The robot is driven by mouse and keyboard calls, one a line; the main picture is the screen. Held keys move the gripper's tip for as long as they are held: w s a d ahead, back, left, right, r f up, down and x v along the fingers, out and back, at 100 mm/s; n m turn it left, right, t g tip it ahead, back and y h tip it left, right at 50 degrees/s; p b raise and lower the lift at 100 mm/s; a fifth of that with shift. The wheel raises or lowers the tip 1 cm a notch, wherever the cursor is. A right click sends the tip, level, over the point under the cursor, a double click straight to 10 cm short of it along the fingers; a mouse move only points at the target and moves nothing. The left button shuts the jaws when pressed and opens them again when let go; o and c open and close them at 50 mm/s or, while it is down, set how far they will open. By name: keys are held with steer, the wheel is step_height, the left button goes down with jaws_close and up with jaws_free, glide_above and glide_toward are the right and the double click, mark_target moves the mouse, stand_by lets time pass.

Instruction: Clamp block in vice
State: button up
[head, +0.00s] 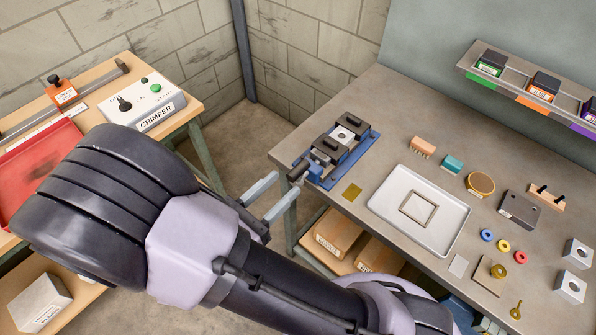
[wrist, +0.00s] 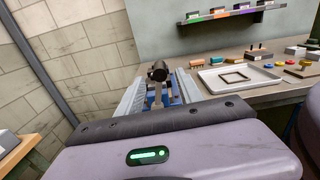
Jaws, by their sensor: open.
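The vice (head: 316,169) has a blue body and two dark jaws and sits at the table's near left corner. A pale metal block (head: 343,134) with a dark hole in its top sits between the jaws; I cannot tell whether both jaws touch it. The vice's dark handle (head: 294,176) sticks out over the table edge. My gripper (head: 288,184) is open, with its fingertips close to the handle. In the wrist view, the handle (wrist: 158,72) shows between the two open fingers, apart from them as far as I can tell. The block is hidden there.
Coloured rings, a dark block (head: 520,209) and two holed pale blocks (head: 577,252) stand farther right. The crimper table (head: 190,94) is at left.

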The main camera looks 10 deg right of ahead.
mark_target(303, 166)
steer(key=b+x, duration=0.1)
steer(key=x, duration=0.5)
steer(key=shift+w+d, duration=0.1)
steer(key=shift+c, duration=0.2)
jaws_close()
stand_by(1.0)
steer(key=shift+r, duration=0.1)
